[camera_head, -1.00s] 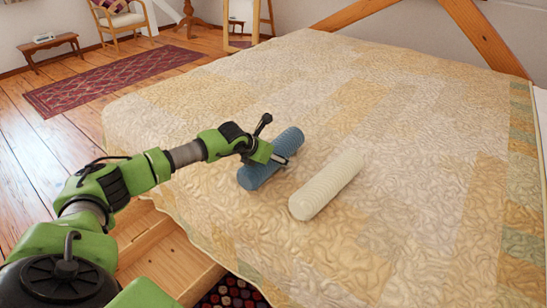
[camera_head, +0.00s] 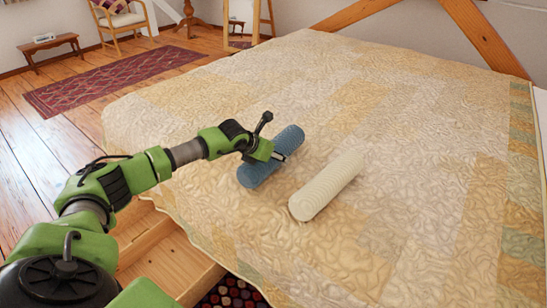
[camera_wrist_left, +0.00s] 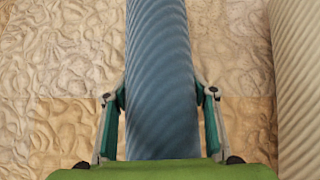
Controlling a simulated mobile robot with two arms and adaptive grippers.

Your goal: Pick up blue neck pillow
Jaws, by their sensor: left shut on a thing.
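The blue neck pillow (camera_head: 288,139) is a ribbed roll lying on the bed's quilt, left of a cream roll. In the left wrist view the blue pillow (camera_wrist_left: 158,60) runs up the middle of the picture. My left gripper (camera_head: 278,157) is at the pillow's middle in the head view and hides part of it. In the left wrist view the fingers of my left gripper (camera_wrist_left: 160,95) are on both sides of the pillow, with their pads touching it. It is shut on the pillow. My right gripper is not in view.
A cream ribbed roll (camera_head: 328,186) lies on the quilt right of the blue pillow, a short gap away. The quilted bed (camera_head: 420,130) is otherwise clear. An open wooden drawer (camera_head: 165,262) juts out below the bed's near edge.

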